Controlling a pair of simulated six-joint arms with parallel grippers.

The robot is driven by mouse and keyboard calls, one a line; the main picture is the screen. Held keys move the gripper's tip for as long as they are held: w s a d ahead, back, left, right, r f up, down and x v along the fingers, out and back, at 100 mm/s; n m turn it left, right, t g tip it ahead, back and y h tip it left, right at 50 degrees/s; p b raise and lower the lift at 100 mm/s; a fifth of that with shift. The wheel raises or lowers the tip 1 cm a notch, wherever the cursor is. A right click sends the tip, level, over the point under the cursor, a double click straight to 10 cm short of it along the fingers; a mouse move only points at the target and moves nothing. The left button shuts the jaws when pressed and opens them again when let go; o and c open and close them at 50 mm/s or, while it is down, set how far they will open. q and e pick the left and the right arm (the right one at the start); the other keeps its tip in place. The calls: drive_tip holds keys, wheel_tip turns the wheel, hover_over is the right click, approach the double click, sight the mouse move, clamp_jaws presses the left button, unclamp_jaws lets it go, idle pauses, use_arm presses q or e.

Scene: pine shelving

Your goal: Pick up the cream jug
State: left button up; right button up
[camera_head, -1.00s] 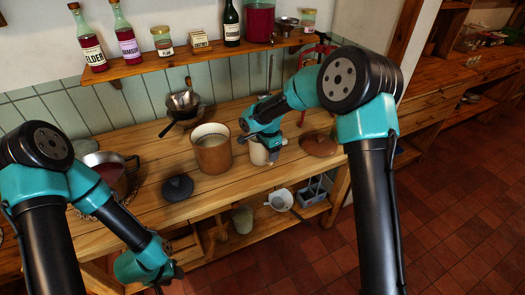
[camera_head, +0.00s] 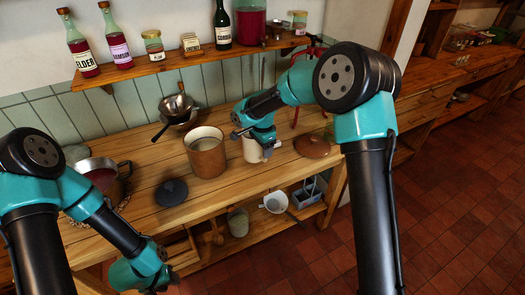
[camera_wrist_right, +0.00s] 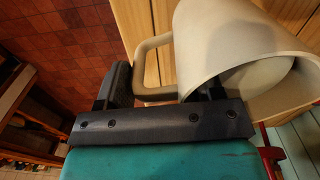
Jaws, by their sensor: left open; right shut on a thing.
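The cream jug (camera_head: 252,150) is a pale, open-topped vessel between the brown crock and the brown lid. It also shows in the right wrist view (camera_wrist_right: 215,45), its wide mouth facing the camera and its looped handle (camera_wrist_right: 150,50) to the left. The jug seems to be slightly above the tabletop. My left gripper (camera_head: 160,283) is open and empty, low in front of the bench.
A brown crock (camera_head: 206,153) stands left of the jug and a brown lid (camera_head: 312,146) lies to its right. A dark lid (camera_head: 171,192), a pot (camera_head: 105,178) and a pan (camera_head: 177,108) are further left. A bottle shelf (camera_head: 190,62) hangs above the bench (camera_head: 225,187).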

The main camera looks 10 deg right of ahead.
drive_tip(key=shift+r, duration=0.35)
drive_tip(key=s+a+r, duration=0.1)
drive_tip(key=s+a, duration=0.2)
drive_tip(key=s, duration=1.2)
drive_tip(key=shift+s+a+r, duration=0.15)
drive_tip(key=shift+a, duration=0.25)
idle(1.8)
